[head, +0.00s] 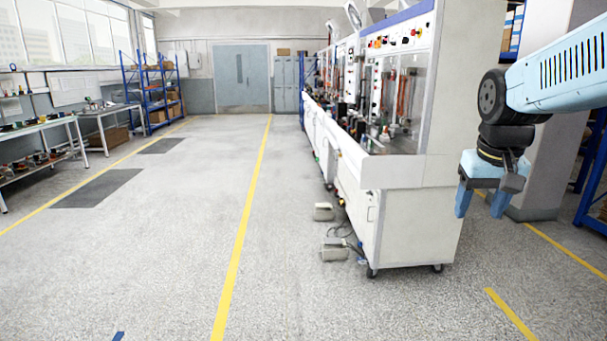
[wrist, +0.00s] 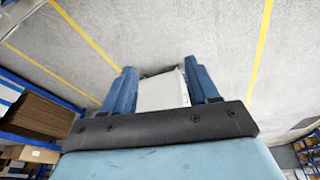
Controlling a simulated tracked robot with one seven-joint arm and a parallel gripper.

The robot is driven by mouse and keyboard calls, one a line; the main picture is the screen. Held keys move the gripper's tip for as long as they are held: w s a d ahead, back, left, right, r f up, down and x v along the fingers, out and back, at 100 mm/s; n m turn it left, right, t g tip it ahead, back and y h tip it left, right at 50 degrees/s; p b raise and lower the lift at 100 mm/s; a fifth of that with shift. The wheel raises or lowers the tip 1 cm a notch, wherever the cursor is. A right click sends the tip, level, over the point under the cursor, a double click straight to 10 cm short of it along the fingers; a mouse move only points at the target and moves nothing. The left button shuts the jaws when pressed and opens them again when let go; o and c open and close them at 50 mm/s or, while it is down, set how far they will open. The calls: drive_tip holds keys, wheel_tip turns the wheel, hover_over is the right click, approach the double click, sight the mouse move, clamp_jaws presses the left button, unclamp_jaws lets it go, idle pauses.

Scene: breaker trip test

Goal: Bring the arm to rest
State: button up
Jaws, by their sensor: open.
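My gripper (head: 482,199) hangs at the right of the head view with its blue fingers pointing down. It is open and empty, in the air to the right of the white test machine (head: 420,225). In the wrist view my gripper (wrist: 165,85) shows its two blue fingers apart. A pale grey-white surface shows beyond the gap between them; I cannot tell from this view what it belongs to. My arm reaches in from the right edge of the head view.
A pale column (head: 535,150) stands behind my gripper. Blue shelving (head: 594,170) is at the far right, and shelves with cardboard (wrist: 38,113) show in the wrist view. Workbenches (head: 40,128) line the left. The floor (head: 170,240) left of the machine is mostly clear.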

drive_tip(key=s+a+f+n+t+y, duration=0.1)
drive_tip(key=s+a+t, duration=0.1)
drive_tip(key=s+a, duration=0.5)
drive_tip(key=shift+s+a+n+t, duration=0.35)
drive_tip(key=shift+a+n+t, duration=0.05)
drive_tip(key=shift+a, duration=0.75)
